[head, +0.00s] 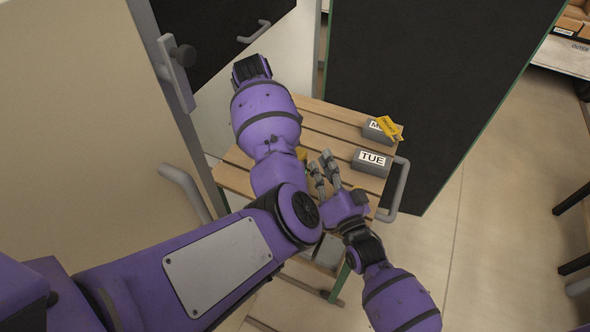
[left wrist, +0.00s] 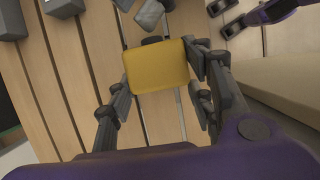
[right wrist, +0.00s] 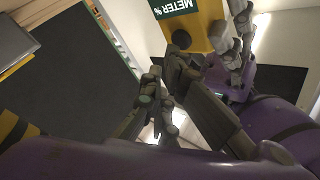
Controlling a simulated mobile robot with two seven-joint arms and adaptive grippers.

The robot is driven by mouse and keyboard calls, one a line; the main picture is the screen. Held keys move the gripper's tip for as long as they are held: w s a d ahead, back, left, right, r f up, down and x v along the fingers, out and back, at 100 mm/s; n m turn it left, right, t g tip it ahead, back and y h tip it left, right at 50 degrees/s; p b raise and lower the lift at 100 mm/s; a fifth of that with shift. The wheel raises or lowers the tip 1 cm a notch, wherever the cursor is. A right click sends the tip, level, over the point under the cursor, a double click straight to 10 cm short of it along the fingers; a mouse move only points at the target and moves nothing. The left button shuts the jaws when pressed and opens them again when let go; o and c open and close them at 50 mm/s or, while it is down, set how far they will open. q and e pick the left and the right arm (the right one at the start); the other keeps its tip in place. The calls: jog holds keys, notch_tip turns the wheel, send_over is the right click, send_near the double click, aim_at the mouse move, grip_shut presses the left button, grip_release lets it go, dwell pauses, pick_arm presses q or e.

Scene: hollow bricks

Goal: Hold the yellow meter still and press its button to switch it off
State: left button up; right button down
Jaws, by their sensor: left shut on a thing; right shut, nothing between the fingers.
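The yellow meter (left wrist: 157,66) sits between the fingers of my left gripper (left wrist: 160,72), which is shut on it. In the head view my left arm hides nearly all of the meter (head: 301,154). In the right wrist view the meter (right wrist: 200,22) shows a green "METER %" label and a dark round button (right wrist: 181,39). My right gripper (right wrist: 165,75) is shut and empty. Its fingertips are close below the button; I cannot tell whether they touch it. In the head view the right gripper (head: 321,162) is just right of the meter.
The slatted wooden table (head: 320,115) carries a grey brick marked TUE (head: 371,162) and another grey brick (head: 377,131) with a yellow tag (head: 389,127) on it. A grey handle (head: 398,190) is at the table's right edge. A dark panel (head: 420,80) stands behind.

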pick_arm(q)
jog(key=shift+f, duration=0.1)
pick_arm(e)
jog(key=s+d, duration=0.2)
jog(key=d, duration=0.3)
jog(key=shift+s+d, duration=0.15)
jog(key=shift+d, duration=0.2)
dwell(0.5)
pick_arm(q)
jog(key=o, duration=1.1)
